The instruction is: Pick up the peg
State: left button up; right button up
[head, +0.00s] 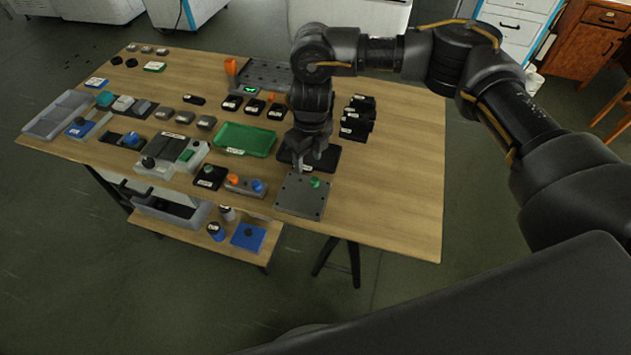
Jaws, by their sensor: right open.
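A grey square plate (302,196) lies near the table's front edge, with a small green round-topped piece (315,182) standing on it, which looks like a peg. Left of it, a grey block (232,188) holds an orange knob-like piece (234,179) and a blue one (257,185). These may also be pegs; I cannot tell from this view. My right gripper (308,164) points down over the back of the grey plate, just behind the green piece. Its jaws are open and nothing shows between them. My left gripper is not in view.
A black tray (327,160) lies behind the plate, partly hidden by my right gripper. A green tray (245,139) is to the left, and several black labelled blocks (358,118) stand to the right. The table's right side (405,165) is clear.

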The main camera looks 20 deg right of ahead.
aim_at(314, 180)
jog(key=shift+h, duration=0.3)
jog(key=shift+w+d+f+p, duration=0.15)
jog(key=shift+d+f, duration=0.15)
jog(key=shift+f, duration=1.3)
jog(key=shift+d+f+p, duration=0.15)
jog(key=shift+d+f, duration=0.1)
jog(key=shift+f, duration=1.35)
jog(key=shift+w+d+f+p, duration=0.15)
jog(key=shift+d+f, duration=0.15)
jog(key=shift+f, duration=1.3)
jog(key=shift+s, duration=0.1)
jog(key=c, duration=1.1)
